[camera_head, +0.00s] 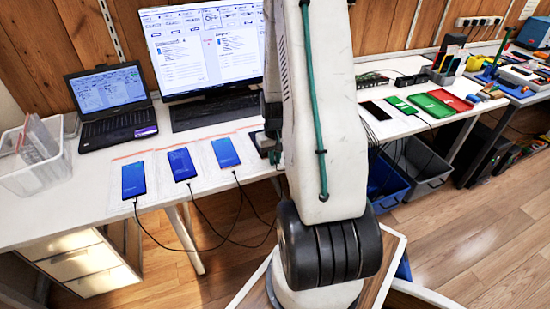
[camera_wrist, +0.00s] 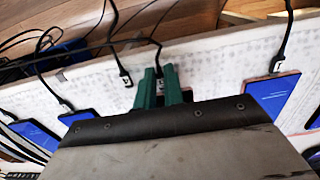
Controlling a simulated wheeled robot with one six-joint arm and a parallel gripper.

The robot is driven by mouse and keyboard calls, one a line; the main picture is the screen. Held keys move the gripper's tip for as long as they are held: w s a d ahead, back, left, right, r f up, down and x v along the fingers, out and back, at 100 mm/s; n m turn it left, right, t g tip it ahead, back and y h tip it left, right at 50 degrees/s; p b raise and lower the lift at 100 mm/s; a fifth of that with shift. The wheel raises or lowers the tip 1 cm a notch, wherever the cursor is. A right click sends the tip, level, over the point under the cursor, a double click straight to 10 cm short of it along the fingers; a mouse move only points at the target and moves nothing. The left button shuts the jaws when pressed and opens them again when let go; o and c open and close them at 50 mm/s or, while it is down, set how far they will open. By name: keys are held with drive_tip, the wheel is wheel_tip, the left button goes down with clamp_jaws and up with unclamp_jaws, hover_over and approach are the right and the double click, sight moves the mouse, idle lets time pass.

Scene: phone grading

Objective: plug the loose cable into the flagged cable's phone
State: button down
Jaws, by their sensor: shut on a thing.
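In the wrist view my gripper (camera_wrist: 160,78) has green fingers shut on the plug end of a black cable (camera_wrist: 158,70), just above the white desk. A blue-screened phone (camera_wrist: 72,117) at left has a cable plugged in. Another phone (camera_wrist: 273,97) at right has a tagged cable (camera_wrist: 279,62) at its edge. The tags are too small to read, so I cannot tell which is flagged.
In the head view three cabled blue phones (camera_head: 133,180) lie on the left desk, before a laptop (camera_head: 108,100) and monitor (camera_head: 208,45). A white basket (camera_head: 35,172) stands far left. Green (camera_head: 430,106) and red trays lie right. Bins (camera_head: 425,165) stand below. Cables hang over the desk edge.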

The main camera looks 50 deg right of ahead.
sight(276, 165)
drive_tip(key=c, duration=1.4)
unclamp_jaws()
drive_tip(key=shift+c, duration=0.2)
drive_tip(key=shift+r, duration=0.1)
drive_tip(key=shift+s+a+r, duration=0.15)
drive_tip(key=shift+s+r, duration=0.05)
drive_tip(key=shift+r, duration=1)
drive_tip(key=shift+s+a+r, duration=0.1)
drive_tip(key=shift+s+r, duration=0.1)
drive_tip(key=shift+r, duration=1)
drive_tip(key=shift+s+a, duration=0.2)
drive_tip(key=s+a+r+n, duration=0.3)
drive_tip(key=s+a+r, duration=0.3)
drive_tip(key=a+r, duration=0.7)
drive_tip(key=s+a+r+n+t, duration=0.1)
drive_tip(key=s+a+r+n, duration=0.2)
drive_tip(key=a+r, duration=1)
drive_tip(key=s+a, duration=0.3)
drive_tip(key=a, duration=0.1)
drive_tip(key=shift+r, duration=0.25)
